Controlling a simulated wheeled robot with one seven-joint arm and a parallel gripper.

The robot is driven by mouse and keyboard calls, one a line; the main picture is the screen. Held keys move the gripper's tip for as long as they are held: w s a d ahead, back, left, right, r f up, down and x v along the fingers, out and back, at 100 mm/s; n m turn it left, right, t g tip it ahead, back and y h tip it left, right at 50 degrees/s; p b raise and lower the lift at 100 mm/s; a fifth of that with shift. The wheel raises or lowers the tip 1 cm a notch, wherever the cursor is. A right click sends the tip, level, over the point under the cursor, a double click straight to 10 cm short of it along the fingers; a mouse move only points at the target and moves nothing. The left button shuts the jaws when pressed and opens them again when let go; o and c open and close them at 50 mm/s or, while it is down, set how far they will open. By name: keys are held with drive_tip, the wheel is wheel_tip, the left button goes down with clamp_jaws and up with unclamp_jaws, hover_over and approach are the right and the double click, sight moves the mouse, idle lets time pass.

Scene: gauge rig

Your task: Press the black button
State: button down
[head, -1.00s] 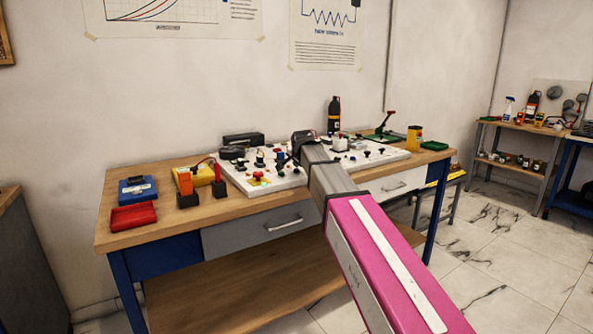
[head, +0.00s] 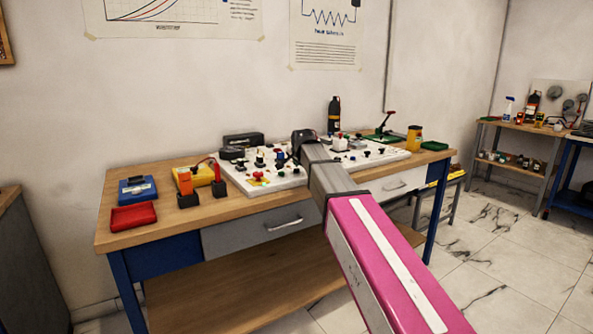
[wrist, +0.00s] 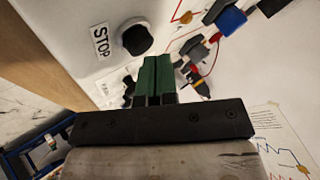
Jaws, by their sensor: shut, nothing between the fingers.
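A round black button (wrist: 137,38) stands on the white panel beside a "STOP" label in the wrist view. My gripper (wrist: 158,62) shows there with its two green fingers together and nothing between them. The fingertips appear just to the lower right of the button in the picture; whether they touch it I cannot tell. In the head view the white panel (head: 262,188) lies on the bench, with my arm reaching over it. The black button cannot be picked out clearly among the small controls there.
The panel carries several knobs, switches and wires, some with a yellow and black part (wrist: 200,84) close to my fingers. A red tray (head: 133,217), a blue box (head: 137,189) and a yellow meter (head: 199,177) stand on the bench's left. A dark bottle (head: 334,114) stands behind.

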sight(298, 169)
drive_tip(key=shift+r, duration=0.5)
drive_tip(key=shift+r, duration=0.1)
drive_tip(key=shift+r, duration=2.45)
drive_tip(key=shift+s, duration=0.1)
